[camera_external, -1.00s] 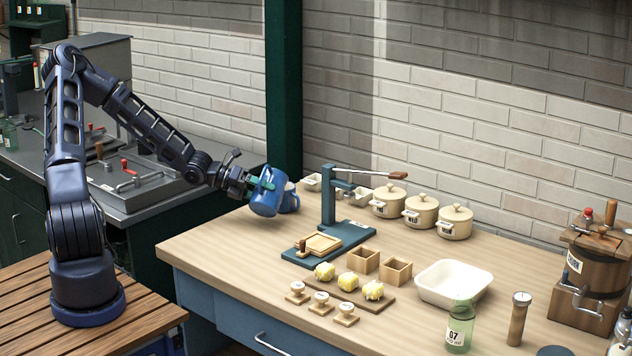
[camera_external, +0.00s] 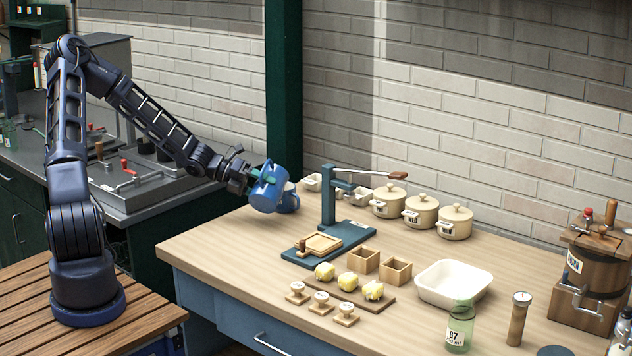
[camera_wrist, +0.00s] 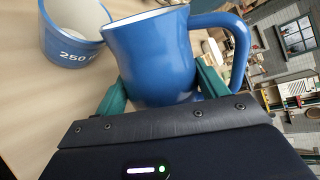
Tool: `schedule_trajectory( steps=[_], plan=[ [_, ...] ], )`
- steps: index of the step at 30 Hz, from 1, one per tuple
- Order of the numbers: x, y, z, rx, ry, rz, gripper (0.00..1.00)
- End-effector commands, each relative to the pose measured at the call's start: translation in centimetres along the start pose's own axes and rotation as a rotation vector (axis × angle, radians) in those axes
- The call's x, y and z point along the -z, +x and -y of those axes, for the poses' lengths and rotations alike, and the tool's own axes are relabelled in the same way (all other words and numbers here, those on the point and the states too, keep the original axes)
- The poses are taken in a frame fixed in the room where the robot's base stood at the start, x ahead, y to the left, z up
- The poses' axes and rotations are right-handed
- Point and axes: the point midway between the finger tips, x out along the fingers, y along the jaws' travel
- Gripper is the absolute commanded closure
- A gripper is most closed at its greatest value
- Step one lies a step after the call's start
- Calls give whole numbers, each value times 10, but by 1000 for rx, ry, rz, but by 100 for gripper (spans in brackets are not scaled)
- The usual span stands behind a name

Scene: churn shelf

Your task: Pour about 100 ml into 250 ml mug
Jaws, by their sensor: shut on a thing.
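My gripper (camera_external: 262,178) is shut on a blue jug (camera_external: 267,192) with a side handle, held tilted above the left back part of the bench. In the wrist view the blue jug (camera_wrist: 155,58) sits between the green fingers (camera_wrist: 160,95), with its pale rim at the top and its handle at the right. The blue 250 ml mug (camera_external: 290,198) stands on the bench just behind the jug, partly hidden by it. In the wrist view the mug (camera_wrist: 78,48) stands left of the jug, label facing the camera. Its inside looks pale. No liquid stream is visible.
Right of the mugs is a teal press (camera_external: 328,215) with a long lever. Cream lidded pots (camera_external: 421,211) stand along the wall. A white basin (camera_external: 425,292), wooden boxes (camera_external: 363,260) and a green bottle (camera_external: 460,328) are further right. The bench's left front is clear.

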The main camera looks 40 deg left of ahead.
Motion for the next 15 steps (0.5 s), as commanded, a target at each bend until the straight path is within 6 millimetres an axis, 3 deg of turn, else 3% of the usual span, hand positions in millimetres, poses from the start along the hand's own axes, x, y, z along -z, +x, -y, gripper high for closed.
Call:
schedule_trajectory(
  steps=[15],
  plan=[
    [-5,-1,3,0,-49,-21,63]
  ],
)
